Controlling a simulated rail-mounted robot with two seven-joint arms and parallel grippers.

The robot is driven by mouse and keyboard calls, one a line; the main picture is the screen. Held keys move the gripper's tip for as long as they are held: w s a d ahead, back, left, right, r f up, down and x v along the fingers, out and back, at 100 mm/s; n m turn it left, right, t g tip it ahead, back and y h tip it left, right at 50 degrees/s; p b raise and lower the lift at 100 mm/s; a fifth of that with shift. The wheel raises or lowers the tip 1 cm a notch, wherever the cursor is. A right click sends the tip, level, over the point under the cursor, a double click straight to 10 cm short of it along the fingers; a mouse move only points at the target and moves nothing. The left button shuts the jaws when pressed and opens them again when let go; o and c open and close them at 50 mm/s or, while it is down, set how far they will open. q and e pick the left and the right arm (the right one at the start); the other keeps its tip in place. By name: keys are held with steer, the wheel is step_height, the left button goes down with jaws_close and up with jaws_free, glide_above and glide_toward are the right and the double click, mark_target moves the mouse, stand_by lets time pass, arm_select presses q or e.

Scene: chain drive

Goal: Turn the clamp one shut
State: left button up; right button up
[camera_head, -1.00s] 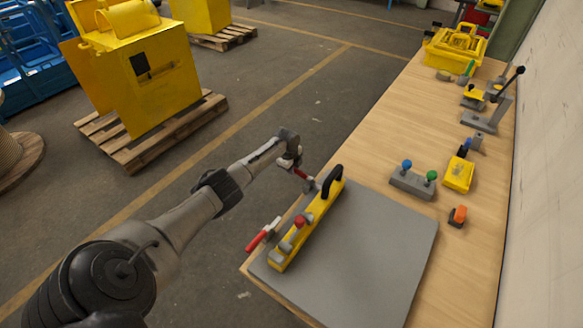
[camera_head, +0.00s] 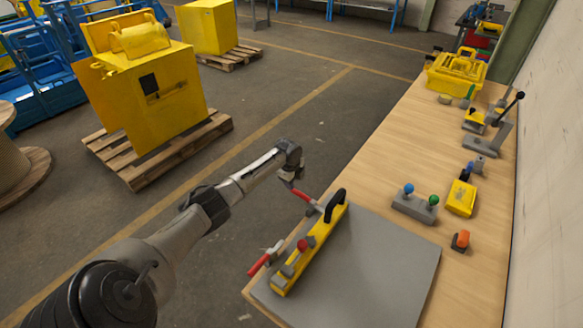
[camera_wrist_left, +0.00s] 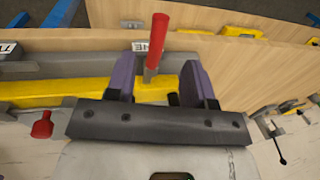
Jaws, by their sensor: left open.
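Two clamps with red handles sit along the left edge of the grey plate (camera_head: 370,262). The far clamp's red handle (camera_head: 301,194) points out beyond the bench edge; the near clamp's red handle (camera_head: 259,265) also sticks out to the left. My left gripper (camera_head: 289,180) is at the far handle, its fingers mostly hidden in the head view. In the left wrist view my open left gripper (camera_wrist_left: 159,75) has a purple finger on each side of the upright red handle (camera_wrist_left: 157,42), with gaps visible.
A yellow bar (camera_head: 322,232) with a black grip and red knob (camera_head: 302,245) lies beside the clamps. A grey block with blue and green knobs (camera_head: 414,206), a yellow box (camera_head: 461,198) and a yellow toolbox (camera_head: 456,72) stand further right and back. The plate's right part is clear.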

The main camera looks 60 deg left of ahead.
arm_select(q)
step_height(320, 180, up, 7)
steer(key=s, duration=0.1)
steer(key=shift+d+f+p, duration=0.15)
steer(key=shift+d+p, duration=0.15)
steer(key=shift+p, duration=0.05)
steer(key=shift+s, duration=0.1)
stand_by(0.5)
